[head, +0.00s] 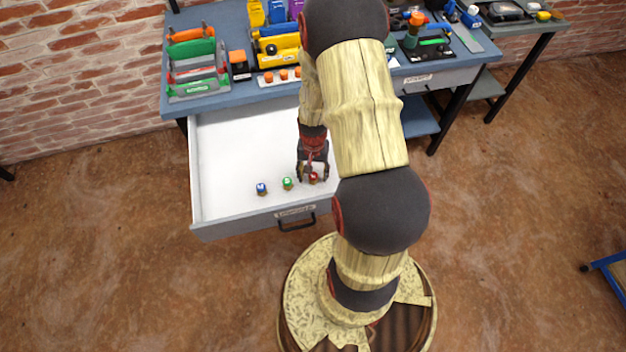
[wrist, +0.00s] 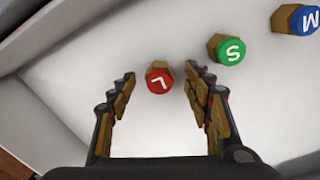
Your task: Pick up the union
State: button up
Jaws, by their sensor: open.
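Three small brass-coloured fittings with coloured caps stand in a row in the open drawer, and I cannot tell from the views which is called the union. The red-capped fitting (head: 313,177), marked L, is between my fingertips in the wrist view (wrist: 158,80). The green-capped fitting (head: 287,184), marked S, is just beyond my right finger in the wrist view (wrist: 230,50). The blue-capped fitting (head: 262,188), marked M, is farthest away and partly cut off there (wrist: 305,19). My gripper (head: 312,171) is open around the red-capped one, with gaps on both sides in the wrist view.
The white drawer (head: 235,150) is pulled out, with raised walls and a front handle (head: 297,221). Its left part is empty. The blue workbench (head: 180,105) above holds a tool rack (head: 195,65), yellow and blue bins, and an orange-dotted strip (head: 280,77). My arm hides the drawer's right side.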

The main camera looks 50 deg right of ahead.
jog(key=shift+f, duration=0.55)
jog(key=shift+c, duration=0.8)
jog(key=c, duration=1.1)
jog(key=shift+c, duration=0.2)
